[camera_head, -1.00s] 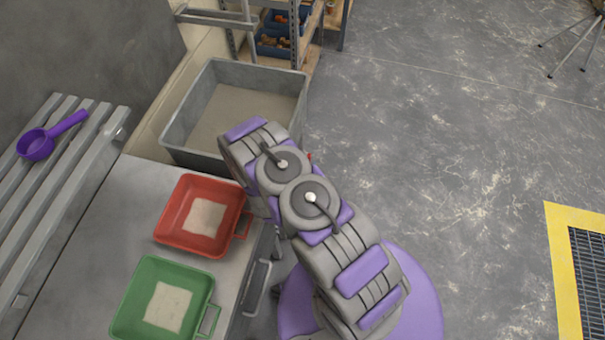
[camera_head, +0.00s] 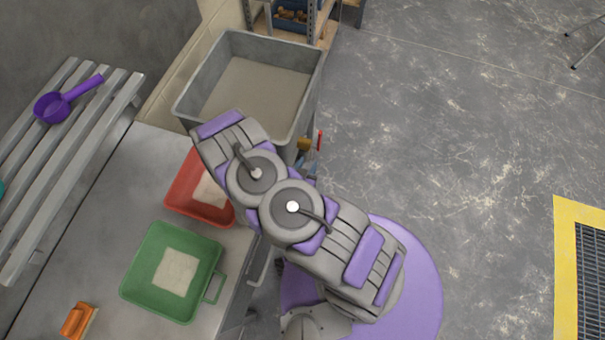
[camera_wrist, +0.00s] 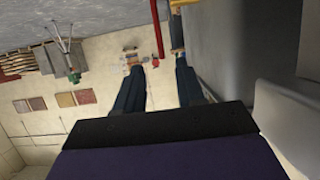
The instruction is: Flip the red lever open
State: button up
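The red lever (camera_head: 319,140) stands out beside a brass-coloured fitting (camera_head: 303,145) at the front right corner of the grey tub (camera_head: 190,108). In the wrist view, the red lever (camera_wrist: 158,28) is a thin upright bar at the top, beyond the fingertips and roughly in line with the gap between them. My gripper (camera_wrist: 162,60) is open, its two dark blue fingers apart with nothing held between them. The lever looks apart from the fingers. In the head view my arm covers most of the gripper; small blue parts show below the lever, and I cannot tell what they are.
A red tray (camera_head: 185,195), partly behind my arm, and a green tray (camera_head: 205,250) sit on the grey bench. An orange block (camera_head: 77,320) and a purple scoop (camera_head: 52,108) lie nearby. Shelves (camera_head: 320,30) stand behind the tub.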

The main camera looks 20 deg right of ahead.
jog(key=shift+v, duration=2.3)
